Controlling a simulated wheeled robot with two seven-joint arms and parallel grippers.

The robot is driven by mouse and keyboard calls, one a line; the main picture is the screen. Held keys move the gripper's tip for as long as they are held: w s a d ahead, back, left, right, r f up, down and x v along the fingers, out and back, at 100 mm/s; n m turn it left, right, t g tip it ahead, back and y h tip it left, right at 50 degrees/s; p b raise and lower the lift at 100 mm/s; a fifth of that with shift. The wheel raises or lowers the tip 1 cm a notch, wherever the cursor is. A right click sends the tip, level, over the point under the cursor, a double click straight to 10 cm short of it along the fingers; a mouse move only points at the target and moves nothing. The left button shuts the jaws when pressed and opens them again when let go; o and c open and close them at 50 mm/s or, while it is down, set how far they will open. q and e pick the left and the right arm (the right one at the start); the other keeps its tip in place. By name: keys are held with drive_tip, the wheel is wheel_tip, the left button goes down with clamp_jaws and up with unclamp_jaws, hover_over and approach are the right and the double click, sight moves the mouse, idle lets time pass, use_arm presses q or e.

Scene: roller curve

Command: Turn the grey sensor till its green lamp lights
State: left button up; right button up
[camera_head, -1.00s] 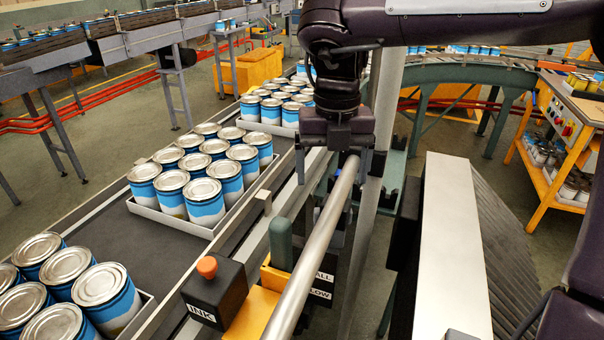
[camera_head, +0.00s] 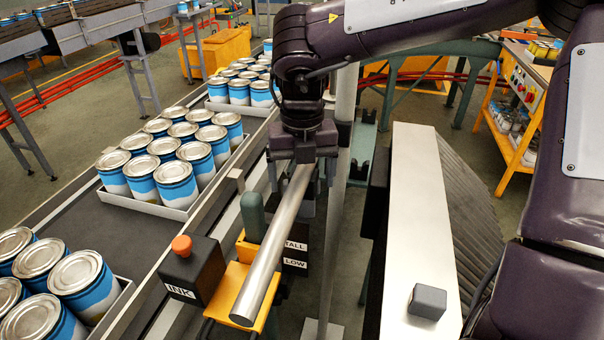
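My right gripper (camera_head: 302,172) points down at the upper end of a metal bar (camera_head: 272,250). Its two fingers stand apart, one on each side of the bar, with gaps between; it looks open. A rounded grey-green piece (camera_head: 252,216) stands upright beside the bar, by a yellow bracket (camera_head: 228,292). A small dark grey box (camera_head: 428,302) sits on a pale panel (camera_head: 420,215) at right. I cannot tell which of these is the grey sensor. No lit green lamp shows. My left gripper is not in view.
Trays of blue-and-white cans (camera_head: 160,212) stand on the belt (camera_head: 125,238) at left. A yellow cart (camera_head: 520,150) stands at far right.

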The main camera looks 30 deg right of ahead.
drive_tip(key=shift+w, duration=0.1)
drive_tip(key=c, duration=0.9)
drive_tip(key=shift+o, duration=0.2)
drive_tip(key=shift+f+m+b, duration=0.2)
drive_tip(key=shift+m+b, duration=0.65)
drive_tip(key=shift+m, duration=0.15)
drive_tip(key=shift+r+m+b, duration=0.15)
drive_tip(key=shift+m+b, duration=0.3)
drive_tip(key=shift+m, duration=0.75)
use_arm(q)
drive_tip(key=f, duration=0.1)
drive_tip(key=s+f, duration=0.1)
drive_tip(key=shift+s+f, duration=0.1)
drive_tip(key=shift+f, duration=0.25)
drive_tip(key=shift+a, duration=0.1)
use_arm(e)
drive_tip(key=o, duration=1)
drive_tip(key=shift+r, duration=0.1)
